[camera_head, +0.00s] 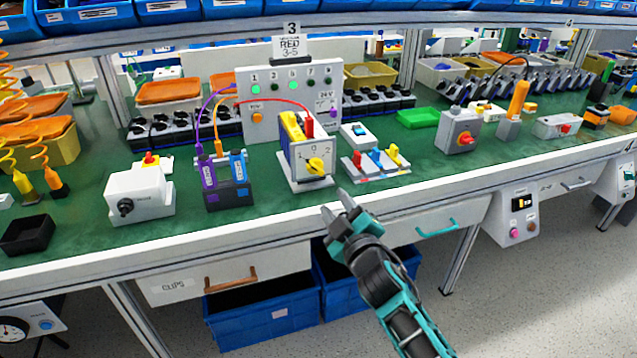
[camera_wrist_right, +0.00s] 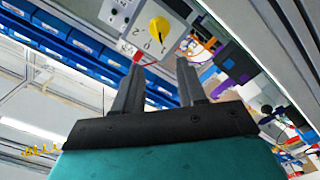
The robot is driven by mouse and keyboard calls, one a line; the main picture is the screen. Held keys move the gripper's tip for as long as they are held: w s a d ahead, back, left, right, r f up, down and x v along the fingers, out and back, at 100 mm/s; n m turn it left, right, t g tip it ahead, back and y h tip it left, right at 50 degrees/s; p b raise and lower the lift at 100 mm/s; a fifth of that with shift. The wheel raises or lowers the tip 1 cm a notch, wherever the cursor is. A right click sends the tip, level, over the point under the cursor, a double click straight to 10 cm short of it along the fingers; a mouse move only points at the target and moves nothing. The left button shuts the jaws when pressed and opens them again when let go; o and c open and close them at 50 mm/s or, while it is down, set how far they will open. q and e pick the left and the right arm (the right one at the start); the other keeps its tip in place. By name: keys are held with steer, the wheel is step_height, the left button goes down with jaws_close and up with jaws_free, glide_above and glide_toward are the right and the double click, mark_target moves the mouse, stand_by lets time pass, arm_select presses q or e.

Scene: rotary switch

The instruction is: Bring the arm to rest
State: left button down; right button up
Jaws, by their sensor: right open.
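The rotary switch (camera_head: 308,160) is a white box with a yellow knob (camera_head: 316,165) on its front face, standing near the front edge of the green bench. Figures are printed around the knob. My right gripper (camera_head: 337,202) is open and empty, in front of the bench edge and below the switch, apart from it. In the right wrist view the open fingers (camera_wrist_right: 158,85) show with nothing between them, and the yellow knob (camera_wrist_right: 159,28) is beyond them. My left gripper is not in view.
A white box with a black knob (camera_head: 138,192) and a dark block with purple and blue plugs (camera_head: 222,180) stand left of the switch. Coloured toggles (camera_head: 375,161) stand right. Drawers (camera_head: 230,275) and blue bins (camera_head: 262,312) are below the bench. Floor space is free at right.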

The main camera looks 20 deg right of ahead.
steer(key=shift+f, duration=0.1)
arm_select(q)
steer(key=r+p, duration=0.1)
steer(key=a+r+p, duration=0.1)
steer(key=p, duration=0.1)
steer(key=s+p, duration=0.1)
steer(key=p, duration=0.1)
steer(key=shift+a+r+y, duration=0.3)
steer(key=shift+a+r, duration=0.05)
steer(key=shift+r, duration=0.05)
arm_select(e)
steer(key=s+f+m+g, duration=0.3)
steer(key=s+f, duration=0.3)
steer(key=s, duration=0.6)
steer(key=s+f+m+g+y, duration=0.1)
steer(key=s+f+m+g, duration=0.3)
steer(key=s, duration=0.9)
step_height(320, 180, down, 3)
steer(key=shift+a+r, duration=0.2)
steer(key=shift+a, duration=0.2)
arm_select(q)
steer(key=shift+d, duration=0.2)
